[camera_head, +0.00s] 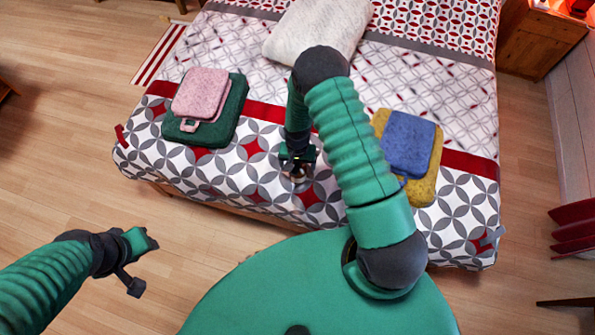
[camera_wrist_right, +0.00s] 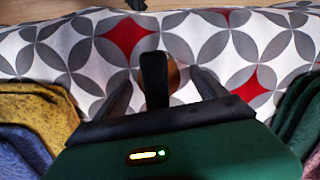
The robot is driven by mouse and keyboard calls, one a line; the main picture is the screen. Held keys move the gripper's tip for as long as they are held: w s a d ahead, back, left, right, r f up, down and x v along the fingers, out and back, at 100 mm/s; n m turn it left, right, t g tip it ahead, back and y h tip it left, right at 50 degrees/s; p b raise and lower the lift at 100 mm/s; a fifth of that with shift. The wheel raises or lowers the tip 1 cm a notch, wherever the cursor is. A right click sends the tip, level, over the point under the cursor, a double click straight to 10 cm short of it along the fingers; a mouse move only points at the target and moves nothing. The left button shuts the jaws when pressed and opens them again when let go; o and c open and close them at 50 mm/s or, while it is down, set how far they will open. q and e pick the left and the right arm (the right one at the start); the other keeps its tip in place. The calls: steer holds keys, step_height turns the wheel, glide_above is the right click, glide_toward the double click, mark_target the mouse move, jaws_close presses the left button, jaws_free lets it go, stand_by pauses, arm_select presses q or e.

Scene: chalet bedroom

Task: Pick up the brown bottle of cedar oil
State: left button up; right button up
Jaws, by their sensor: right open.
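The brown bottle (camera_wrist_right: 173,74) shows only as a small brown patch in the right wrist view, mostly hidden behind a dark upright part. In the head view a small object (camera_head: 298,175), likely the bottle, stands on the bed's front edge just below my right gripper (camera_head: 298,165). In the wrist view my right gripper (camera_wrist_right: 163,90) is open, with one grey finger on each side of the bottle. I cannot tell whether either finger touches it.
The bed (camera_head: 262,192) has a patterned cover. A pink folded cloth (camera_head: 200,92) lies on a green one (camera_head: 232,112) at left. A blue folded cloth (camera_head: 408,143) lies on a yellow one (camera_head: 424,188) at right. A white pillow (camera_head: 310,28) is farther back.

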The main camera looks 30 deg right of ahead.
steer(key=shift+r, duration=0.1)
steer(key=c, duration=1.7)
steer(key=shift+c, duration=0.2)
steer(key=shift+r, duration=0.1)
